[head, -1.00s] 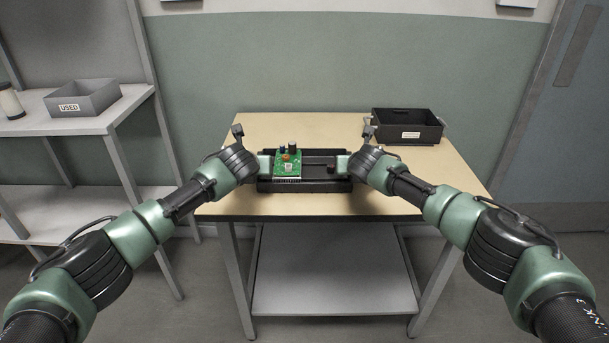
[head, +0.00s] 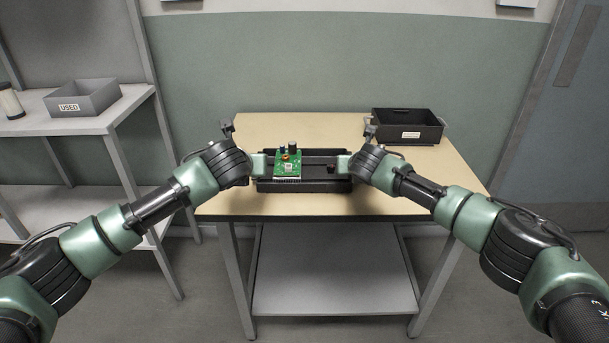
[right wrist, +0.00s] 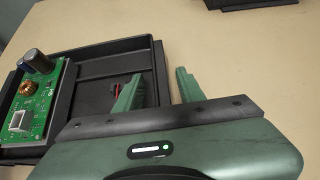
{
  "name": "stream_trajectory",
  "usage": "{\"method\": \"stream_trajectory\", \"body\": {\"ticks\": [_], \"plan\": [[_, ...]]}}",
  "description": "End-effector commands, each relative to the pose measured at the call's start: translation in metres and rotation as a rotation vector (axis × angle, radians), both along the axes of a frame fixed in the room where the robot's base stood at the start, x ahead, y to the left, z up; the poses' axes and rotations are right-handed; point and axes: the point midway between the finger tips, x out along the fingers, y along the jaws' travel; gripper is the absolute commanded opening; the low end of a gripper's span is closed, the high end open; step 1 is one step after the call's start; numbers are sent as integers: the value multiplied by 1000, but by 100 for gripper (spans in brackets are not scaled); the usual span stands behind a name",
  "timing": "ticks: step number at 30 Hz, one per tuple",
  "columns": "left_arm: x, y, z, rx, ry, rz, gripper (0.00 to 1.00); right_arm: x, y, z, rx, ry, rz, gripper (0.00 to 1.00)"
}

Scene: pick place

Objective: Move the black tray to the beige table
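The black tray (head: 305,186) lies on the beige table (head: 225,207), near its front edge. A green circuit board (head: 288,166) and a small dark red part (head: 331,168) are in it. My right gripper (head: 343,164) is at the tray's right end. In the right wrist view its fingers (right wrist: 160,92) are apart, one inside the tray (right wrist: 98,67) and one outside, with a gap to the end wall. My left gripper (head: 258,165) is at the tray's left end; its finger spacing is hidden.
A black bin (head: 407,134) with a white label stands at the table's back right. A grey bin (head: 83,104) marked USED sits on a shelf unit (head: 60,126) at left. The table's back left is clear.

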Motion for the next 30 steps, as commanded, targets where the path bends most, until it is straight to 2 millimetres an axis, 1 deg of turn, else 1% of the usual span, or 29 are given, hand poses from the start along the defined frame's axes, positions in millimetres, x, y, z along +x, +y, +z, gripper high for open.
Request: {"method": "stream_trajectory", "body": {"ticks": [12, 18, 24, 30], "plan": [[0, 0, 0, 0, 0, 0, 39, -51, -1, 36, 1, -4, 1, 39], [0, 0, 0, 0, 0, 0, 39, -72, 0, 51, 0, -3, 0, 39], [0, 0, 0, 0, 0, 0, 39, -82, 0, 57, 0, -2, -1, 39], [0, 0, 0, 0, 0, 0, 39, -83, 0, 57, 0, -2, -1, 39]]}}
